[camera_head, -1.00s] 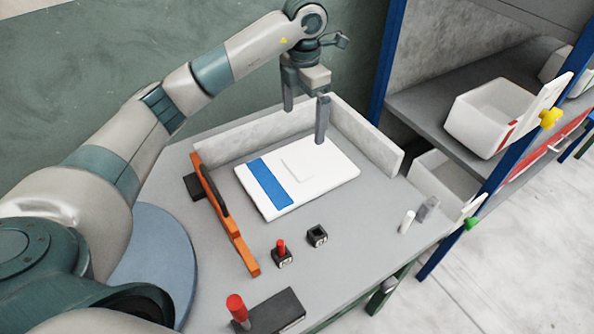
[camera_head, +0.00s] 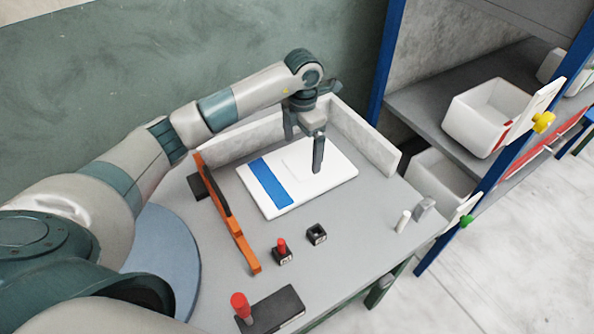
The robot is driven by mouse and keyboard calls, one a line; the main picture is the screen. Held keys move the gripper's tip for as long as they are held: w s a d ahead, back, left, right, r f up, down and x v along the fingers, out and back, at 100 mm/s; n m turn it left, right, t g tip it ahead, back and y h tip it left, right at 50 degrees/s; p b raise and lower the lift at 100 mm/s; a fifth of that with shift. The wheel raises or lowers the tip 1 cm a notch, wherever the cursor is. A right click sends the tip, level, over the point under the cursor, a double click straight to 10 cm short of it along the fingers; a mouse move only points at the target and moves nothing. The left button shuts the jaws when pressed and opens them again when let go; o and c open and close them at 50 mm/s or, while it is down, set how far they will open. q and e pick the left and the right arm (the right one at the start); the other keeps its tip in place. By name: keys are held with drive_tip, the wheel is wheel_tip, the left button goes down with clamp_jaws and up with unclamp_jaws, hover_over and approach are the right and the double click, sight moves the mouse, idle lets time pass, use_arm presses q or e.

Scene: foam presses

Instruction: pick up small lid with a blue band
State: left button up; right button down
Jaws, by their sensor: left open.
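The small lid with a blue band (camera_head: 270,182) lies flat on the grey table. It is a white rectangular plate with a blue stripe near its left end and a low raised white square in its middle. My left gripper (camera_head: 304,158) is open above the lid, with its two fingers apart and pointing down. The nearer finger overlaps the right part of the lid in the picture, and I cannot tell whether it touches. The far finger shows near the lid's back edge. My right gripper is not in view.
Low grey walls (camera_head: 365,141) bound the table's back and right. An orange bar (camera_head: 232,225) stands left of the lid. In front are small black blocks (camera_head: 317,234), a red-topped peg (camera_head: 282,245) and a red-handled black base (camera_head: 277,310). A shelf with white bins (camera_head: 487,115) stands right.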

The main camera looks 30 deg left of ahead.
sight(297, 165)
use_arm(q)
drive_tip(key=shift+s+a+f+p, duration=0.25)
drive_tip(key=shift+s+f+p, duration=0.05)
drive_tip(key=shift+f+p, duration=0.4)
drive_tip(key=f, duration=0.1)
drive_tip(key=f+p, duration=0.1)
drive_tip(key=shift+s+a+f+p, duration=0.25)
drive_tip(key=shift+f+p, duration=0.05)
drive_tip(key=shift+f, duration=0.1)
drive_tip(key=shift+w+f, duration=0.1)
drive_tip(key=shift+f, duration=0.4)
drive_tip(key=c, duration=1.1)
